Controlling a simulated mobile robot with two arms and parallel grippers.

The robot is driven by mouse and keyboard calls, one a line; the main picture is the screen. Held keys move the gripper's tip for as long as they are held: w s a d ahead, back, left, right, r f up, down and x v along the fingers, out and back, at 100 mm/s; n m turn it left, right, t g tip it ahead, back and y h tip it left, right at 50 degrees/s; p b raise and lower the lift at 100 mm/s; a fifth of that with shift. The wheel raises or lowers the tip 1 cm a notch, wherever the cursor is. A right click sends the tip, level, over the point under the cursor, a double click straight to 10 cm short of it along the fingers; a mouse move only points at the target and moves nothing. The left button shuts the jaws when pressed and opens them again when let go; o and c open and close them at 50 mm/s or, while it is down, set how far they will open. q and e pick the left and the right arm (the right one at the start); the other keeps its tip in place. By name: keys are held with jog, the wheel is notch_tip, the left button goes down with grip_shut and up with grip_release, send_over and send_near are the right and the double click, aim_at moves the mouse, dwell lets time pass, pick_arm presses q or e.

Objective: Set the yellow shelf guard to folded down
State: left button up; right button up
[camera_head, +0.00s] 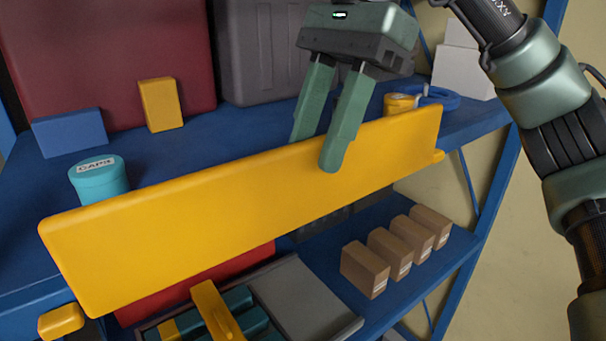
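The yellow shelf guard (215,220) is a long flat panel along the front edge of the blue shelf. It stands raised, its face toward me, with rounded yellow ends low at its left and right. My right gripper (316,155) comes down from above at the right half of the guard. One finger is in front of the guard's face and the other is behind its top edge, so the fingers straddle the panel. A gap shows between the fingers. I cannot tell whether either finger touches the guard. My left gripper is not in view.
On the blue shelf (200,155) stand a teal CAPS jar (99,182), a blue box (70,132), a yellow box (160,104), a dark red case (110,50) and a grey case (262,50). Below are several brown boxes (364,270) and an open toolbox (300,300).

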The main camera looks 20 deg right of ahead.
aim_at(308, 167)
jog(key=x, duration=0.3)
jog(key=shift+w+f+p, duration=0.25)
jog(key=shift+f+p, duration=0.05)
jog(key=shift+f, duration=0.1)
jog(key=shift+s+a+f, duration=0.2)
jog(key=shift+a+f, duration=0.05)
jog(key=shift+f, duration=0.15)
grip_shut()
jog(key=shift+r, duration=0.1)
dwell(0.6)
